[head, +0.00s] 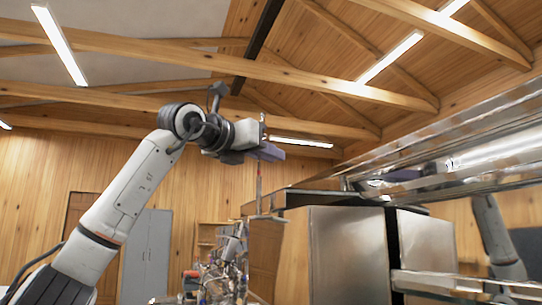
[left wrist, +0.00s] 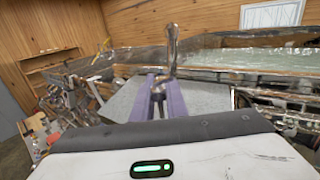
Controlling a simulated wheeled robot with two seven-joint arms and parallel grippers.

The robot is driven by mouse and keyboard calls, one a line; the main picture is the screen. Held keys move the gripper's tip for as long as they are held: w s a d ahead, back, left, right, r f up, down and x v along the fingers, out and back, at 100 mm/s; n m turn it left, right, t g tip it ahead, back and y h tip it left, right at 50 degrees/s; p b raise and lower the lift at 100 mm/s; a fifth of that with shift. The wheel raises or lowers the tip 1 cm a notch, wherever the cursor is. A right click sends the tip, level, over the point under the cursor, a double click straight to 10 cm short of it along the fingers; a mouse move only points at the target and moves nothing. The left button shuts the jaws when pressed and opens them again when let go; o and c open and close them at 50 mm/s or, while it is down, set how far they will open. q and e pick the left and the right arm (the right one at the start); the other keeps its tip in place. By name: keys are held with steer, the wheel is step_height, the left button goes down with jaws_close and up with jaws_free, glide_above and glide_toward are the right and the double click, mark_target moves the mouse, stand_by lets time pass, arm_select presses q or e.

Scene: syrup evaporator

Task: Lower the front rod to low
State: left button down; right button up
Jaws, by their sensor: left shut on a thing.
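The front rod (head: 258,182) shows in the head view as a thin upright rod, reddish in part, running down from my left gripper toward the front edge of the metal evaporator (head: 345,245). My left gripper (head: 270,151) is above the evaporator's front corner, with its purple fingers shut on the rod. In the left wrist view, the two purple fingers (left wrist: 159,97) are close together, and a shiny metal piece of the rod (left wrist: 172,50) stands up just beyond and between them. The fingers hide part of the rod. My right gripper is not in view.
Long shiny metal pans (head: 450,140) extend over the evaporator to the right. A grey cabinet (head: 147,250) stands by the wooden back wall. Cluttered equipment (head: 222,270) sits low, left of the evaporator. The air above and left of my left gripper is clear.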

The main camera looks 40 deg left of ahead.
arm_select(q)
steer(key=shift+w+f, duration=0.1)
steer(key=shift+f, duration=0.25)
steer(key=c, duration=2.1)
jaws_free()
steer(key=shift+o, duration=0.6)
steer(key=shift+r, duration=0.1)
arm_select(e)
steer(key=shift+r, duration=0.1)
